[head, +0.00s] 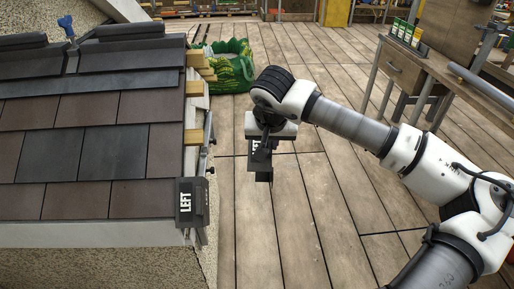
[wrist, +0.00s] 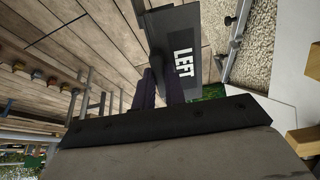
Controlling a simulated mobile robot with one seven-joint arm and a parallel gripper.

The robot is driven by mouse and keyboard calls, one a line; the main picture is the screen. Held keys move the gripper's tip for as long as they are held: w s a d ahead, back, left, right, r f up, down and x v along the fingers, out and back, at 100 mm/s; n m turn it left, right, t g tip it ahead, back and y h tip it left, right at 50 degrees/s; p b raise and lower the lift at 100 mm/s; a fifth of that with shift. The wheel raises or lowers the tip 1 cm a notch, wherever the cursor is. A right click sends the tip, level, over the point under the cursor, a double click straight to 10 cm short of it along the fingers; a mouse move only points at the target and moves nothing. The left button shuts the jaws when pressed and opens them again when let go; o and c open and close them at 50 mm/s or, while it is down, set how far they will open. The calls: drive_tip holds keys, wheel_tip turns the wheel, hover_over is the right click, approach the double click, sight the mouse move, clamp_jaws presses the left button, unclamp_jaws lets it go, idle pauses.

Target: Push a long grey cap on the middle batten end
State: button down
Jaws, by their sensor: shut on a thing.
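A dark grey cap (head: 263,160) marked LEFT is held in my gripper (head: 268,136), out over the deck to the right of the roof edge. The wrist view shows the cap (wrist: 184,45) between the two fingers (wrist: 160,84), its white LEFT lettering facing the camera. The cap is apart from the roof. A bare wooden batten end (head: 193,136) sticks out halfway along the roof's right edge, to the left of my gripper. Another grey LEFT cap (head: 191,203) sits at the lowest corner of the edge.
More bare wooden ends (head: 198,60) show higher up the edge. A metal bracket and rod (head: 208,133) stand beside the middle end. A green bag (head: 231,66) lies behind. A workbench (head: 440,75) stands at the right. The deck between is clear.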

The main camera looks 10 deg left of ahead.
drive_tip(key=s+a+r+n+t+y+b, duration=0.1)
drive_tip(key=s+a+r+t+b, duration=0.1)
drive_tip(key=s+r, duration=0.55)
drive_tip(key=a+f+b, duration=0.1)
drive_tip(key=a+f, duration=0.1)
drive_tip(key=a, duration=0.6)
drive_tip(key=shift+s, duration=0.15)
drive_tip(key=shift+s+a, duration=0.15)
drive_tip(key=shift+a, duration=0.15)
drive_tip(key=shift+s+a+f+b, duration=0.1)
drive_tip(key=shift+a+b, duration=0.15)
drive_tip(key=shift+b, duration=0.1)
idle(0.4)
drive_tip(key=shift+a, duration=0.25)
idle(0.4)
